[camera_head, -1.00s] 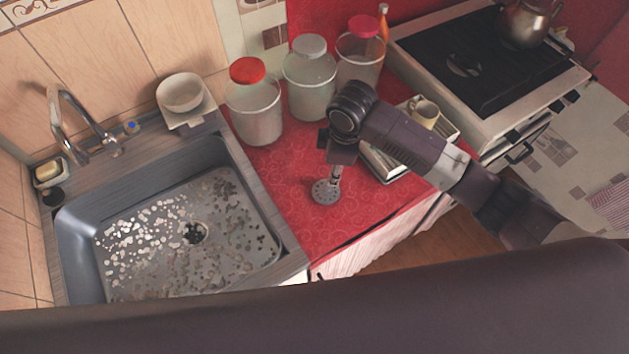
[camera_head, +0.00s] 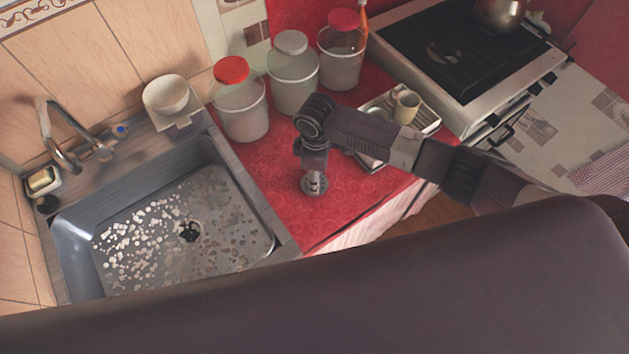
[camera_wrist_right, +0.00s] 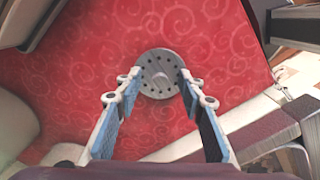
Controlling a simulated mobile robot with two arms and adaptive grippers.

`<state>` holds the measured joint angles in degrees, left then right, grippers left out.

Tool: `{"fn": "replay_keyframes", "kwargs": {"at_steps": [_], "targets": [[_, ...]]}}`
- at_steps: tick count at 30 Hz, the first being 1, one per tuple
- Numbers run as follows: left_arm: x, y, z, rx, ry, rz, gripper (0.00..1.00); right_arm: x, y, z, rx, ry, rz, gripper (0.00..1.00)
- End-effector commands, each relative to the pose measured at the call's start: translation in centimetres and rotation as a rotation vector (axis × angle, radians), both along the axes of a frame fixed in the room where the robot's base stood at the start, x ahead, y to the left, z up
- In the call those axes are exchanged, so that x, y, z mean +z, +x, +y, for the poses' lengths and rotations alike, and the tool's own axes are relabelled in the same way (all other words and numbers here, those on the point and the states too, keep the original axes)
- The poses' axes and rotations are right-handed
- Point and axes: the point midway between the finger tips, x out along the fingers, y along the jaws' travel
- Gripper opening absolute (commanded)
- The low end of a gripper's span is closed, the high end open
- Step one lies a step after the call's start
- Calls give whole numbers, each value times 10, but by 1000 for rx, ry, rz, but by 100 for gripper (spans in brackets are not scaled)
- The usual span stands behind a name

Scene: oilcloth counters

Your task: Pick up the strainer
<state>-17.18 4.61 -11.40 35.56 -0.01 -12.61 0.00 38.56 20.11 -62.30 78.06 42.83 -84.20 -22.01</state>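The strainer (camera_head: 315,189) is a small round grey metal disc on the red patterned counter, right of the sink. In the right wrist view the strainer (camera_wrist_right: 158,88) shows its ring of holes and a raised middle. My right gripper (camera_head: 314,176) points down right over it and hides part of it in the head view. In the wrist view the right gripper (camera_wrist_right: 160,77) has its two fingers apart, one on each side of the disc, with nothing held between them. I cannot tell whether the fingertips touch the disc. My left gripper is not in view.
The sink (camera_head: 235,180) lies to the left. Jars with red (camera_head: 240,110), grey (camera_head: 292,85) and pink (camera_head: 342,60) lids stand behind the gripper. A rack (camera_head: 428,120) with a mug (camera_head: 406,107) is to the right, near the stove (camera_head: 450,60). Counter around the strainer is clear.

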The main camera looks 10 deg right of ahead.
Motion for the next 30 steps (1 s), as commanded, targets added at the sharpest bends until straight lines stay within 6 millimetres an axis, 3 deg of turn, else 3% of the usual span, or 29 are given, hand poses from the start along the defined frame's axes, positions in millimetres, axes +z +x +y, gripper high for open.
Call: {"fn": "replay_keyframes", "kwargs": {"at_steps": [5,14,24,30], "targets": [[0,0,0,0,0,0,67,0,0,0,0,0,0,34],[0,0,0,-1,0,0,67,0,0,0,0,0,0,1],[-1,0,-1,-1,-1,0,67,3,0,0,0,1,-1,0],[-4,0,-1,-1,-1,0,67,20,1,0,0,2,-3,0]]}}
